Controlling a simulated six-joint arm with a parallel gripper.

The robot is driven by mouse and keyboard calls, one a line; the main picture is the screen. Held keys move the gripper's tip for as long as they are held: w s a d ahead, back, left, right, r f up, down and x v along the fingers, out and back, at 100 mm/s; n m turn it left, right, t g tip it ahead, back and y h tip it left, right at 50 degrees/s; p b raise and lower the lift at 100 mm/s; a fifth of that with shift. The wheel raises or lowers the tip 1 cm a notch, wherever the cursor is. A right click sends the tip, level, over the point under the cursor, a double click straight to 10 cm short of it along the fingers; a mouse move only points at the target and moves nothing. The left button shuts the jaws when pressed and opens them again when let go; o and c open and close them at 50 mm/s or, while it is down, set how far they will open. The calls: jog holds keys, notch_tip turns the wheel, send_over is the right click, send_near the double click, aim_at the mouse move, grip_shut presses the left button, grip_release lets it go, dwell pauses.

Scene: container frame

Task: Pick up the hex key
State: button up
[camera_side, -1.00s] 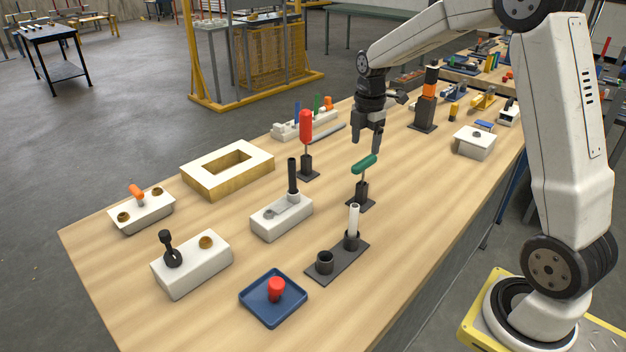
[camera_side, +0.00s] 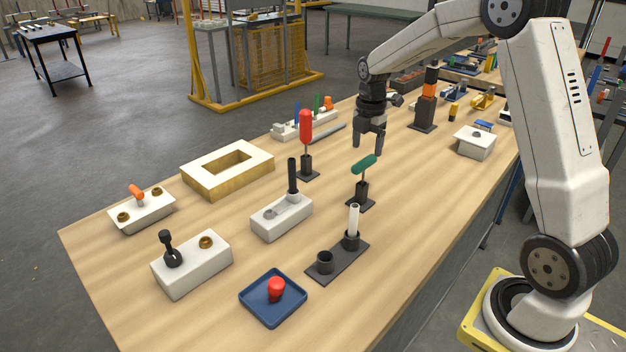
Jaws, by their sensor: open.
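The hex key looks to be the T-shaped tool with a green handle (camera_side: 364,165), standing upright in a black holder (camera_side: 361,199) near the middle of the bench. Its handle lies crosswise on top of a thin shaft. My gripper (camera_side: 368,148) points down, open and empty, with its fingertips just above the green handle in the picture. I cannot tell from this one view whether it is directly over the handle or behind it.
A red-handled tool (camera_side: 306,128) stands in a holder to the left. A white block with a black rod (camera_side: 292,176) and a dark base with a white tube (camera_side: 353,221) stand nearer. A white box (camera_side: 474,143) is at right. Bare wood lies right of the hex key.

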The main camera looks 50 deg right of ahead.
aim_at(365, 160)
jog(key=shift+w+f, duration=0.1)
jog(key=shift+f, duration=2.5)
grip_shut()
